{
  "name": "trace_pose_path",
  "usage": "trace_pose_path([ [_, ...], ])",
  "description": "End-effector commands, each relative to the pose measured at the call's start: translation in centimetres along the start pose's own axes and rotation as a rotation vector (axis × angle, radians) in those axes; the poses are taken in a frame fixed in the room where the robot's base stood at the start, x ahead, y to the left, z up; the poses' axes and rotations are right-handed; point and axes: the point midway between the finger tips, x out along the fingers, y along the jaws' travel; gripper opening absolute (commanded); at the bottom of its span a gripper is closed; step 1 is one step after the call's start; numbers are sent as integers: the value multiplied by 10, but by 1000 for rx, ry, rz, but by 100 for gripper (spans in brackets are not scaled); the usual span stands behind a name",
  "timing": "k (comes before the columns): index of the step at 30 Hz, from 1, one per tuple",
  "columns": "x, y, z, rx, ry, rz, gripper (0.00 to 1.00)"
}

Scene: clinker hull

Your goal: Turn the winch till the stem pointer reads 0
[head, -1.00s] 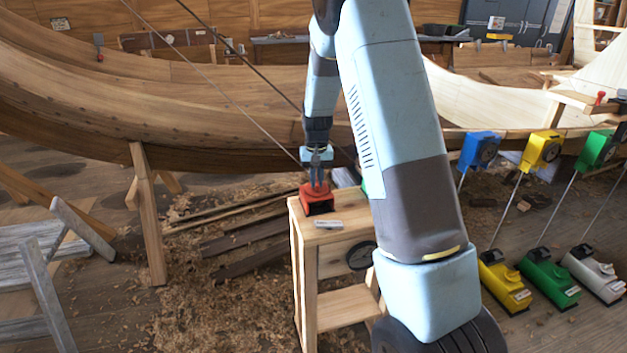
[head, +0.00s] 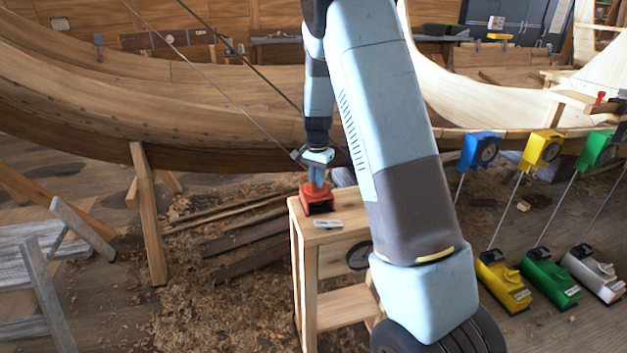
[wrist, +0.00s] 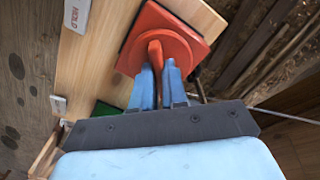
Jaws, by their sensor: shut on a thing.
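The red winch (head: 318,197) stands on the top of a wooden stand, near its left edge. It also shows in the wrist view (wrist: 185,38), with a round drum and an upright orange-red grip on a square base. My gripper (head: 318,178) comes down on it from above. In the wrist view my blue fingers (wrist: 158,82) are closed around the grip. A rope runs from near the winch up to the left. Dial boxes in blue (head: 479,150), yellow (head: 541,150) and green (head: 596,149) stand at the right; their readings are too small to tell. I cannot tell which is the stem pointer.
A white label plate (head: 327,224) lies on the wooden stand (head: 306,262). Yellow (head: 502,281), green (head: 549,277) and pale grey (head: 597,272) units stand on the floor at the right. The wooden hull (head: 200,110) spans the back. A grey trestle (head: 45,290) stands at the left.

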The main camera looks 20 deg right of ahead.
Motion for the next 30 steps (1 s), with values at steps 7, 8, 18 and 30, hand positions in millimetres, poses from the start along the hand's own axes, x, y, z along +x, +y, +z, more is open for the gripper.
trace_pose_path([
  [7, 0, -2, 1, 74, 0, -3, 0],
  [8, 0, -2, 1, 78, 0, -3, 0],
  [18, 0, -2, 1, 91, 0, -3, 0],
  [30, 0, -1, 0, 92, 0, -2, 38],
])
